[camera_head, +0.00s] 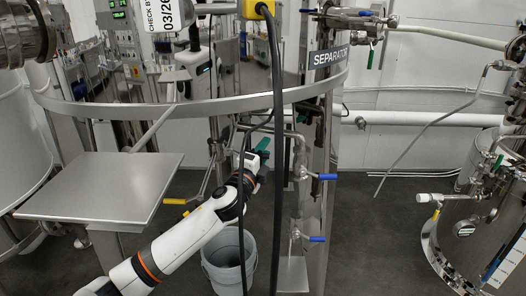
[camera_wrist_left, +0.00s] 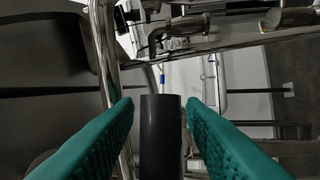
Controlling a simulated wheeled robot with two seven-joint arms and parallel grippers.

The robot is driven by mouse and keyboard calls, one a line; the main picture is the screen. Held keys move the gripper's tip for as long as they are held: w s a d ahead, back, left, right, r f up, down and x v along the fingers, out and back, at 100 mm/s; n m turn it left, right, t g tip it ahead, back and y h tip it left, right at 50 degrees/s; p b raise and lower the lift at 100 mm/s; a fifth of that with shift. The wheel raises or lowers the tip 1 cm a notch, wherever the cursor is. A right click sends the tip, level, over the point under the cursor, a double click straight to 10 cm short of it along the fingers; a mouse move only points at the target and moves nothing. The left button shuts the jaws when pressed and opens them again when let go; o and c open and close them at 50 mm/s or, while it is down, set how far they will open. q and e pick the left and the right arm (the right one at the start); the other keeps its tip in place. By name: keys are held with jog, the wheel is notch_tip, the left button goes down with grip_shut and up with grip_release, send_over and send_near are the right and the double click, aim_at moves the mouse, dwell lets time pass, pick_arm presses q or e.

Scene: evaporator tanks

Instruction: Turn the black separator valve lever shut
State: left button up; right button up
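My left arm reaches in from the lower left in the head view, and its gripper (camera_head: 262,148) with green fingers is at the pipework below the SEPARATOR sign (camera_head: 328,57). In the left wrist view the black lever (camera_wrist_left: 161,135) is a dark cylinder standing between the two green fingers of my left gripper (camera_wrist_left: 160,104). Narrow gaps show on both sides of the lever, so the fingers are open around it and not visibly pressing on it. In the head view I cannot make out the black lever; the gripper and hanging cable cover that area. My right gripper is in neither view.
A black cable (camera_head: 277,110) hangs in front of the left gripper. Blue-handled valves (camera_head: 327,177) sit on the pipe just right of it. A grey bucket (camera_head: 226,262) stands on the floor below. A steel table (camera_head: 105,185) is at left. Open floor (camera_head: 370,240) lies to the right.

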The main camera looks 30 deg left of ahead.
pick_arm(q)
grip_shut()
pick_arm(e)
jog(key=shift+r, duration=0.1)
